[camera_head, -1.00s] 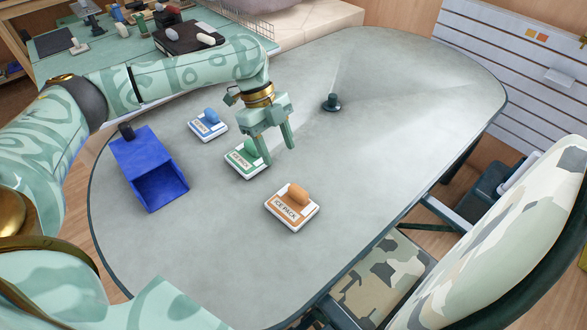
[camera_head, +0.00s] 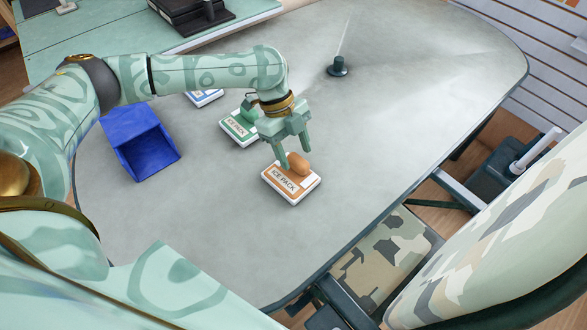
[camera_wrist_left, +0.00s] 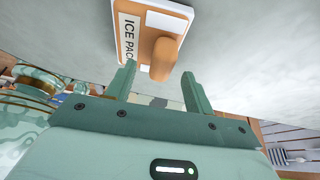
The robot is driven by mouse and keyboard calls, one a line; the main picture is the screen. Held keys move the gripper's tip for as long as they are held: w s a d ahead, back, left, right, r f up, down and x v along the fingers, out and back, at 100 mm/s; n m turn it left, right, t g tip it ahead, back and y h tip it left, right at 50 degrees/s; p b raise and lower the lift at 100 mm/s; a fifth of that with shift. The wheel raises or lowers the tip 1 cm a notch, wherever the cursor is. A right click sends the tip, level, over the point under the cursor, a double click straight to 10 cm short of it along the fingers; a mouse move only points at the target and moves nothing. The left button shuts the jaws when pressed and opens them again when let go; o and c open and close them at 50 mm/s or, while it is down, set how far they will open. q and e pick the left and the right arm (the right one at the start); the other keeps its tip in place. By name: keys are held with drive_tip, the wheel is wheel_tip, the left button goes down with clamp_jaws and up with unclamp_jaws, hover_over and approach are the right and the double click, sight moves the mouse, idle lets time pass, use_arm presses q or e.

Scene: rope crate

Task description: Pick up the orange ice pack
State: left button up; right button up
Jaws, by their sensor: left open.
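The orange ice pack (camera_head: 287,187) lies flat on the grey table, a white and orange slab with an orange knob on top and the words ICE PACK. My left gripper (camera_head: 295,158) is open and empty, just above and behind the pack in the head view, its fingers close to the knob. In the left wrist view the orange ice pack (camera_wrist_left: 133,48) is at the top, and its knob lies just beyond the open fingertips of my left gripper (camera_wrist_left: 158,75). I cannot tell whether a finger touches it. My right gripper is not in view.
A green ice pack (camera_head: 235,132) lies behind and left, and a blue ice pack (camera_head: 204,98) is partly hidden by my arm. An open blue bin (camera_head: 140,145) stands at left. A small dark green round object (camera_head: 338,68) is farther back. The table (camera_head: 210,230) is clear in front.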

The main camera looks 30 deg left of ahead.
sight(298, 159)
use_arm(q)
drive_tip(key=b+x, duration=0.1)
drive_tip(key=x, duration=0.2)
drive_tip(key=shift+w+f, duration=0.1)
drive_tip(key=shift+f, duration=0.1)
drive_tip(key=shift+r, duration=0.1)
clamp_jaws()
